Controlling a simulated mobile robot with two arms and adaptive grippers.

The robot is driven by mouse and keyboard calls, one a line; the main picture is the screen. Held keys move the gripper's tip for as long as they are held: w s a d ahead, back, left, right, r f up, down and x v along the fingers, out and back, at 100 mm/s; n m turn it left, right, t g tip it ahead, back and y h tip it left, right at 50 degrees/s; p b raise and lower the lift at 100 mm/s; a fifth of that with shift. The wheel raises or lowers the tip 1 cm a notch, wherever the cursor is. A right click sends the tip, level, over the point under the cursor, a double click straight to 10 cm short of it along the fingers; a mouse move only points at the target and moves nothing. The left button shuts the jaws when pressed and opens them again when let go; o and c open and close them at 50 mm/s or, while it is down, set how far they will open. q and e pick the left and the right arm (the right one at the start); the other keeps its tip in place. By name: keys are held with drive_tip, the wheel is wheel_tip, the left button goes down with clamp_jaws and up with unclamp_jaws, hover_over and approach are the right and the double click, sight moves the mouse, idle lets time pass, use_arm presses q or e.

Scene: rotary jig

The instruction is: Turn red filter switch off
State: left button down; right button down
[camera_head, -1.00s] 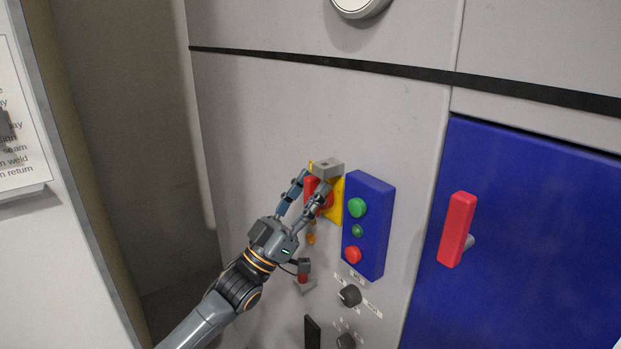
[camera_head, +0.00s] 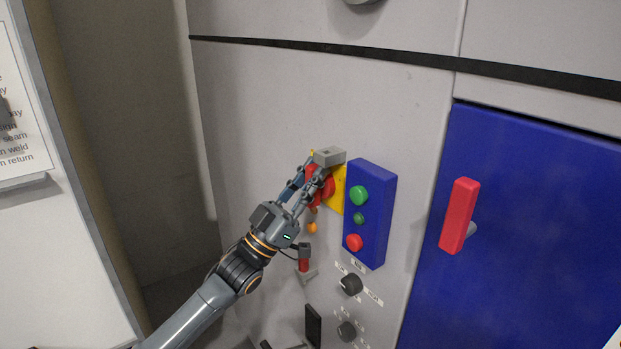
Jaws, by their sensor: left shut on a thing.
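The red switch (camera_head: 327,187) sits on a yellow plate (camera_head: 339,196) on the grey machine front, just left of the blue button box. My left gripper (camera_head: 311,178) reaches up from the lower left, with its fingers drawn together on the red switch. The fingers cover part of the switch, so its exact angle is hard to tell. A grey block (camera_head: 329,157) is at the top of the yellow plate, right above the fingertips. My right gripper is not in view.
The blue box (camera_head: 376,218) carries green and red buttons. Black knobs (camera_head: 350,285) sit below it. A small orange part (camera_head: 312,228) and a red-and-grey part (camera_head: 304,263) lie below the gripper. A blue door with a red handle (camera_head: 459,216) is to the right.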

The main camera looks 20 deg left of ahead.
sight(318, 191)
use_arm(q)
drive_tip(key=m+g+h+b, duration=0.1)
drive_tip(key=m+g, duration=0.1)
drive_tip(key=m+g+h+b, duration=0.2)
drive_tip(key=m, duration=0.1)
drive_tip(key=f+m+g+h+b, duration=0.1)
drive_tip(key=m+g, duration=0.1)
drive_tip(key=m, duration=0.1)
drive_tip(key=shift+s+d+h, duration=0.1)
drive_tip(key=shift+d+h, duration=0.15)
drive_tip(key=shift+h, duration=0.05)
drive_tip(key=m+g+b, duration=0.1)
drive_tip(key=m+g, duration=0.2)
drive_tip(key=shift+s+d+m+h, duration=0.1)
drive_tip(key=shift+d+m+h, duration=0.05)
drive_tip(key=shift+m+h, duration=0.25)
drive_tip(key=m+g+y, duration=0.1)
drive_tip(key=m+g, duration=0.2)
drive_tip(key=m, duration=0.1)
drive_tip(key=f+m+g+y, duration=0.1)
drive_tip(key=m+g+y, duration=0.1)
drive_tip(key=m, duration=0.3)
drive_tip(key=m+g+y, duration=0.1)
drive_tip(key=m+g, duration=0.3)
drive_tip(key=shift+s+d+f+m+y+p, duration=0.15)
drive_tip(key=shift+s+d+m+y+p, duration=0.25)
